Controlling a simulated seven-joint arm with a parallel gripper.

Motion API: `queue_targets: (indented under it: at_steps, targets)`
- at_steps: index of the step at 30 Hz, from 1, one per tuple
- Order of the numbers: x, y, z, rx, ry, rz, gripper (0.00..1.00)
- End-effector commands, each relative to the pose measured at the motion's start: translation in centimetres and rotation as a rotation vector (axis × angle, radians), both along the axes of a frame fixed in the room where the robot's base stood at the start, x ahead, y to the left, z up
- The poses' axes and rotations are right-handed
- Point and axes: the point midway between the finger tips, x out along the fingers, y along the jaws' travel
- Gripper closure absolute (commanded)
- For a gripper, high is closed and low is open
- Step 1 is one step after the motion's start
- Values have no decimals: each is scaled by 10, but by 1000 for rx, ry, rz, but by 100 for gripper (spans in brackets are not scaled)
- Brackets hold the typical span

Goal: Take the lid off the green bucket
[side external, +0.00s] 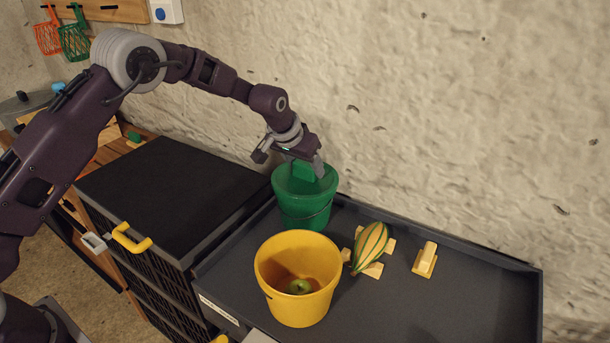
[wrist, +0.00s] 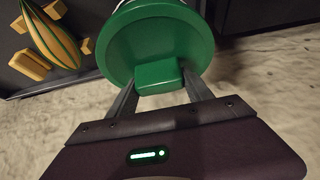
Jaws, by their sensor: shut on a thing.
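The green bucket (side external: 305,212) stands on the dark tray top near the wall. Its round green lid (wrist: 150,42) has a block-shaped handle (wrist: 158,76). In the side view the lid (side external: 290,183) is at the bucket's mouth and looks about level; I cannot tell whether a small gap lies under it. My gripper (side external: 305,170) is above the bucket, pointing down. In the wrist view its two fingers (wrist: 158,88) are on either side of the handle and shut on it. Most of the bucket is hidden behind the lid there.
A yellow bucket (side external: 275,251) with a green fruit (side external: 299,287) inside stands in front. The tray's right end is clear. The wall is close behind.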

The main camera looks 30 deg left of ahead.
Motion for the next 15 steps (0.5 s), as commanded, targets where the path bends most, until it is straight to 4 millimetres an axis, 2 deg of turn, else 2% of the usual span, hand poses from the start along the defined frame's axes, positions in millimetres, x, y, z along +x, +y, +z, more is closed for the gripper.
queue_targets:
  at_steps: [5, 8, 12, 15]
  targets:
    - [0, 0, 4, 0, -2, 0, 84]
    - [1, 0, 22, 0, -6, 0, 84]
    - [1, 0, 60, 0, -7, 0, 84]
    - [0, 0, 82, -1, -5, 0, 84]
